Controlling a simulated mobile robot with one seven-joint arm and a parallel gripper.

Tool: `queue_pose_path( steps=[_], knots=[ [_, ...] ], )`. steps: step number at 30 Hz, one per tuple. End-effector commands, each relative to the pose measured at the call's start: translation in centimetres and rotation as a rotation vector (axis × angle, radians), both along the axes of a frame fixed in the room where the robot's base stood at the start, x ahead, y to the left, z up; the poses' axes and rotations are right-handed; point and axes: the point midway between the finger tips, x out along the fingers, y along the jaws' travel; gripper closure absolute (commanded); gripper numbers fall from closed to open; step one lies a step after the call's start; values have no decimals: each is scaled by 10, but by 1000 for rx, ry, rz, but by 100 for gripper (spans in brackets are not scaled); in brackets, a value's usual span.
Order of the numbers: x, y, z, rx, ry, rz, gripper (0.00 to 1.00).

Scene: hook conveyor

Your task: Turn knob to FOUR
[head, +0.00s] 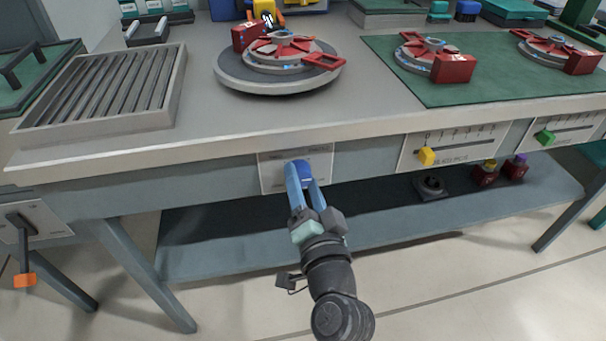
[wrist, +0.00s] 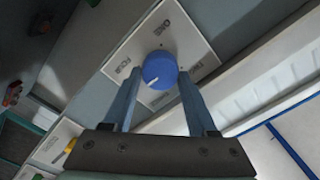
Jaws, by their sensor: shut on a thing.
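The blue knob (head: 302,172) sits on a white panel (head: 268,174) on the table's front face. My gripper (head: 302,180) reaches up to it and is shut on it, with one finger on either side. In the wrist view the knob (wrist: 160,70) lies between the fingertips (wrist: 161,78). A white mark on the knob's face points to the lower left in that view. The word FOUR shows at the panel's left and ONE near its top. My fingers cover part of the panel in the head view.
To the right are slider panels with a yellow handle (head: 426,156) and a green handle (head: 545,138). An orange-tipped lever (head: 25,279) hangs at the left. A lower shelf (head: 230,250) runs below. Red-and-white wheel fixtures (head: 283,50) stand on the tabletop.

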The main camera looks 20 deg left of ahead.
Motion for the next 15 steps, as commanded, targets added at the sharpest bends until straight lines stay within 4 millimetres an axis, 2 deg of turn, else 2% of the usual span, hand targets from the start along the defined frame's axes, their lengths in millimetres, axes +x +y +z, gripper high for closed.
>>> queue_pose_path(
  steps=[15],
  knots=[
    [0, -1, -1, 391, 268, 0, 98]
  ],
)
